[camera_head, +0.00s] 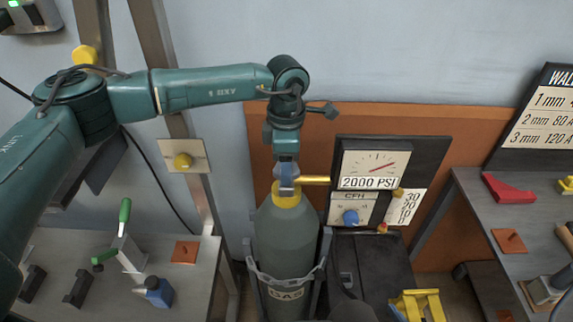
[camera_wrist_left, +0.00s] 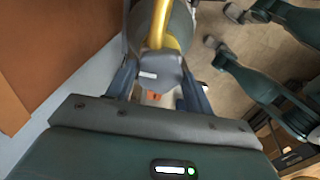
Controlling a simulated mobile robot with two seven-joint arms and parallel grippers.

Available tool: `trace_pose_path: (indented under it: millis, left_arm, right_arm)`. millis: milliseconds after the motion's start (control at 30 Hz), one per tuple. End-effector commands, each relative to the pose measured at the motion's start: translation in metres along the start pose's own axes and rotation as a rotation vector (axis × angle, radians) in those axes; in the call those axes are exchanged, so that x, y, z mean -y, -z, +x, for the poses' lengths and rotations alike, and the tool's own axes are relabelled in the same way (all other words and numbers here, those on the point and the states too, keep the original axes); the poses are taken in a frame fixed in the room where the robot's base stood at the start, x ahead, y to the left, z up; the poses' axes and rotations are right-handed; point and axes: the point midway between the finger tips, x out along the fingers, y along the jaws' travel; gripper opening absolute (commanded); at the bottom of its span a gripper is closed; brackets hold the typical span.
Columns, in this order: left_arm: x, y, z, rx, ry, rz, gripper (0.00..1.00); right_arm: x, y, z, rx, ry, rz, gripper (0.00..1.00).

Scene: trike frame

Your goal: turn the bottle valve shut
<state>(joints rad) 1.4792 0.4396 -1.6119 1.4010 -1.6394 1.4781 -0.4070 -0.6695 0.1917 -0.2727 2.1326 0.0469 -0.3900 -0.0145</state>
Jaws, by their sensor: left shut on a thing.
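The grey gas bottle (camera_head: 285,250) stands upright in a grey holder at the middle, marked GAS. Its yellow valve neck (camera_head: 286,200) is on top, and a yellow outlet pipe (camera_head: 314,180) points right. My left gripper (camera_head: 286,180) reaches down from above and is shut on the valve knob at the bottle top. In the left wrist view, the grey knob with a white mark (camera_wrist_left: 158,77) sits between its two fingers, with the yellow pipe (camera_wrist_left: 165,28) beyond it. The fingers hide much of the knob in the head view. My right gripper cannot be made out.
A gauge panel reading 2000 PSI (camera_head: 372,169) stands just right of the bottle on an orange board (camera_head: 440,235). Left is a grey bench (camera_head: 205,265) with clamps; right, another bench (camera_head: 480,205) holds a red part (camera_head: 510,189). A yellow clamp (camera_head: 420,305) lies lower right.

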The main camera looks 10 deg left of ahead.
Motion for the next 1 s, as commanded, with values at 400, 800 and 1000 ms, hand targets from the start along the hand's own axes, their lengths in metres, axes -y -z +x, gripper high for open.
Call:
trace_pose_path:
  millis: [400, 800, 1000]
  left_arm:
    - [-0.0004, 0.0, -0.001, 0.001, -0.001, 0.015, 0.29]
    - [-0.0001, -0.0001, -0.0004, 0.0, 0.0, 0.013, 0.74]
    - [-0.0003, -0.0002, -0.003, 0.001, -0.001, 0.013, 0.74]
  right_arm:
    - [-0.0032, 0.0002, 0.001, -0.003, -0.011, 0.011, 0.36]
    - [-0.0027, -0.0013, 0.0009, 0.001, -0.012, 0.014, 0.36]
    - [-0.0023, -0.0024, 0.001, 0.002, -0.011, 0.014, 0.36]
